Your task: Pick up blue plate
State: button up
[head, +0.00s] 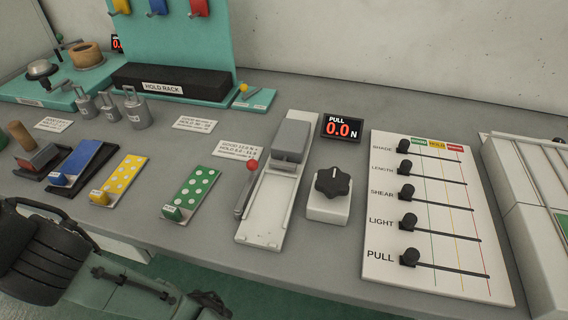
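The blue plate (83,158) lies flat on a dark base at the left of the bench, with a small blue labelled block (60,180) at its near end. The yellow dotted plate is to its right, and a dark base with a grey and red block is to its left. Parts of my arm, dark and grey-green, fill the lower left corner, in front of the bench edge and apart from the blue plate in the picture. My gripper's fingertips cannot be made out there. Nothing hides the blue plate's top.
A yellow dotted plate (124,178) and a green dotted plate (196,188) lie to the right. Grey weights (135,112) stand behind the blue plate. A red-knobbed lever (253,165), a dial (330,195) and a slider board (430,225) are farther right.

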aim_at(69, 174)
jog(key=j+u, duration=0.35)
jog(key=j, duration=0.15)
jog(key=j+u, duration=0.35)
jog(key=j, duration=0.15)
